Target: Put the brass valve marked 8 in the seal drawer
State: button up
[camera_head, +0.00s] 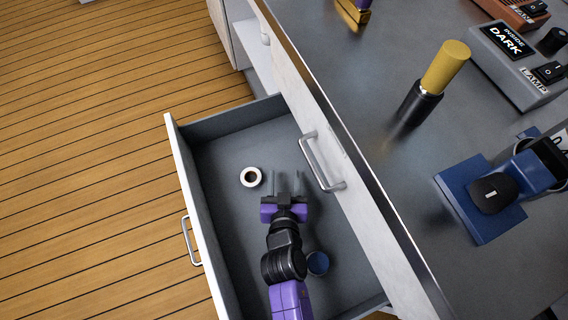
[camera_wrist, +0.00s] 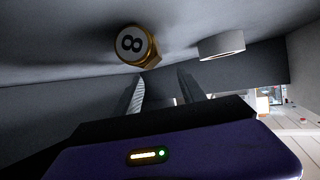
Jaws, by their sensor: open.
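The brass valve (camera_wrist: 135,45) with a black 8 on its white end face shows in the wrist view, left of and beyond my fingertips, apart from them. It rests against a grey surface that looks like the drawer's inside. The fingers also show in the wrist view (camera_wrist: 164,90). No label naming the drawer is readable.
A white ring (camera_head: 251,177) lies in the drawer left of my fingers. The handled cabinet front (camera_head: 305,115) borders the drawer's right side. A yellow-topped cylinder (camera_head: 445,67) and blue fixture (camera_head: 480,205) stand on the counter.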

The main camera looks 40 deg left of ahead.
jog(key=shift+r+p, duration=0.35)
jog(key=shift+r, duration=0.1)
jog(key=p+v, duration=0.2)
jog(key=v, duration=1)
jog(key=shift+r, duration=0.2)
